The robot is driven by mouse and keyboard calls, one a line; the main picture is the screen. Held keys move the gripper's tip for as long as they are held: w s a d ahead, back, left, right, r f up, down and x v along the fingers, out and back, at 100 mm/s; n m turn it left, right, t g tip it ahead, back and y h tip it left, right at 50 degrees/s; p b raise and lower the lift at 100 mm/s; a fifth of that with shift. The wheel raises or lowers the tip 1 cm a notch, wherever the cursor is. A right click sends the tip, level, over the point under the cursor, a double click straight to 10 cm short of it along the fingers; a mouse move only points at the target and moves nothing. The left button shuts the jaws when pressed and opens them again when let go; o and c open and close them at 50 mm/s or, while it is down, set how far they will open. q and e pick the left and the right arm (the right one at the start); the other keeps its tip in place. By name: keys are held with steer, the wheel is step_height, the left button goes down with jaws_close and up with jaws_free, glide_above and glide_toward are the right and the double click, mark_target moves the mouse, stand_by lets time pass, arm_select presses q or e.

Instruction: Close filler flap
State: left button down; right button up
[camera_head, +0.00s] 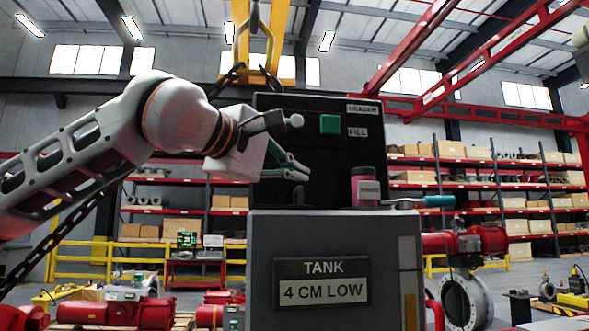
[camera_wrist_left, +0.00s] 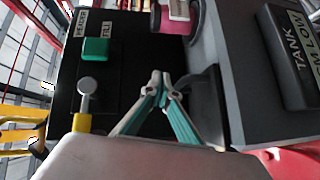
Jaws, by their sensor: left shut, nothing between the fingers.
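The black upright panel (camera_head: 300,105) carries HEADER and FILL labels and a green square button (camera_head: 330,124); the button also shows in the wrist view (camera_wrist_left: 95,49). My left gripper (camera_head: 304,172) is in front of the panel's lower part, over the left of the cabinet top. In the wrist view its teal fingers (camera_wrist_left: 160,78) meet at the tips with nothing between them. A small dark upright piece (camera_head: 298,196) stands below the fingertips; a dark curved part (camera_wrist_left: 207,88) shows beside them in the wrist view. I cannot tell whether either is the filler flap. My right gripper is not in view.
A pink jar with a dark lid (camera_head: 365,187) stands on the cabinet top, right of my gripper. A teal-handled tool (camera_head: 432,202) juts past the right edge. The grey cabinet (camera_head: 385,255) bears a TANK sign (camera_head: 322,281) reading 4 CM LOW.

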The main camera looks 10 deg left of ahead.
arm_select(q)
steer(key=shift+r, duration=0.1)
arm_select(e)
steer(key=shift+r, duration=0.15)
arm_select(q)
steer(key=shift+r, duration=0.25)
steer(key=s+r+p, duration=0.2)
steer(key=s+r, duration=0.5)
steer(key=r, duration=0.3)
steer(key=shift+r, duration=0.2)
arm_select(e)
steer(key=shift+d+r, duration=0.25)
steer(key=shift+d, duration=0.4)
arm_select(q)
steer(key=shift+a, duration=0.1)
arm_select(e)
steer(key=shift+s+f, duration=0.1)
